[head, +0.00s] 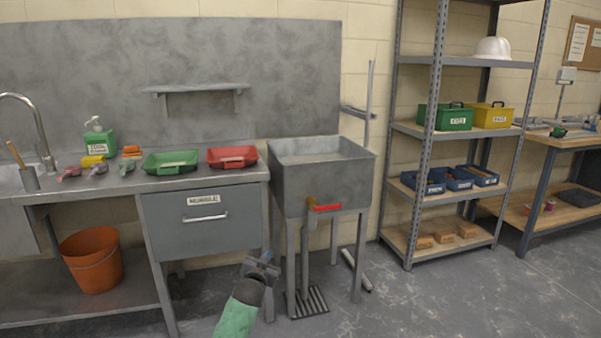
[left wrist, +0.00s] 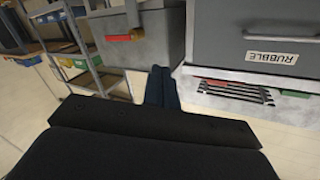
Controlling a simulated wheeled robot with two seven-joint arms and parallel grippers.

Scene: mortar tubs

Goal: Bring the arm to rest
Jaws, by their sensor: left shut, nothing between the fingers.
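My left gripper (head: 262,262) is in the lower middle of the head view, in front of the bench and the metal sink tub (head: 300,182). Its green and black arm comes up from the bottom edge. The fingers are together with nothing between them. In the left wrist view the shut fingers (left wrist: 161,88) point toward the tub and the grey drawer marked RUBBLE, which look tilted there. The gripper appears clear of both. My right gripper is not in view.
The drawer (head: 203,222) is closed under the bench top. Green (head: 170,162) and red (head: 232,157) trays sit on the bench. The tub has a red-handled lever (head: 325,208). An orange bucket (head: 92,260) stands at left, a shelf rack (head: 470,138) at right. Open floor lies right of my gripper.

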